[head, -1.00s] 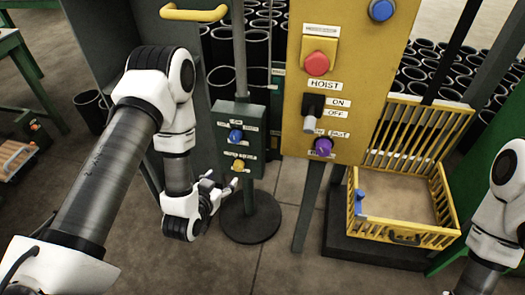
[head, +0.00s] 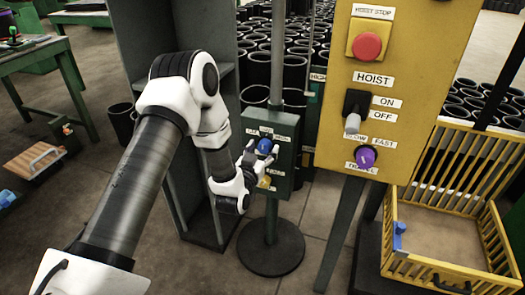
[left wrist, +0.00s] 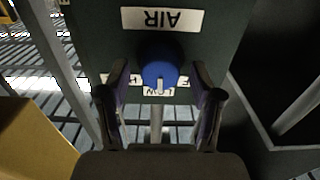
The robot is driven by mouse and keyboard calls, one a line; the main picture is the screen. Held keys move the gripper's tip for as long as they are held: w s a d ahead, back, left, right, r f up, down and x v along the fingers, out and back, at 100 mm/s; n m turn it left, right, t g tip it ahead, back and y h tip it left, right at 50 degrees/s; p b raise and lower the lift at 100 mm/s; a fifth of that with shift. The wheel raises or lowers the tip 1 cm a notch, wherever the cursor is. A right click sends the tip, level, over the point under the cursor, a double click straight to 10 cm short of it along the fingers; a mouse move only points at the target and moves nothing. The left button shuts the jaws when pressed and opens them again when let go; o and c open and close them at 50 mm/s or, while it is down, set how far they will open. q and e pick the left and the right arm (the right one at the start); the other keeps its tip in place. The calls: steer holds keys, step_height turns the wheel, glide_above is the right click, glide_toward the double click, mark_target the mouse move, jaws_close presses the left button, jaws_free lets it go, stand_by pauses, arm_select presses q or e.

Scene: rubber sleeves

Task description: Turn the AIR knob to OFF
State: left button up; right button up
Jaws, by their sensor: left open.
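The AIR knob is the round blue knob (head: 264,146) on the front of the dark green control box (head: 283,178). The left wrist view shows it close up (left wrist: 160,73), with the AIR label (left wrist: 162,18) upside down. Its white mark points down in that view, at the middle small label, which seems to read LOW. The other small labels are partly hidden by the fingers. My left gripper (left wrist: 160,98) is open, one finger on each side of the knob. I see gaps and no clear contact. My right gripper is out of view.
A yellow knob (head: 265,182) sits below the blue one on the box. The yellow hoist panel (head: 408,70) with a red button (head: 367,46), lever and purple knob (head: 363,158) stands to the right. A grey cabinet (head: 198,190) stands to the left.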

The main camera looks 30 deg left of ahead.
arm_select(q)
steer(key=c, duration=1.1)
steer(key=shift+n, duration=0.5)
steer(key=n+b, duration=0.1)
steer(key=n, duration=0.2)
steer(key=shift+n, duration=0.3)
steer(key=shift+a+n+b, duration=0.15)
steer(key=shift+n+b, duration=0.95)
steer(key=shift+n, duration=1.1)
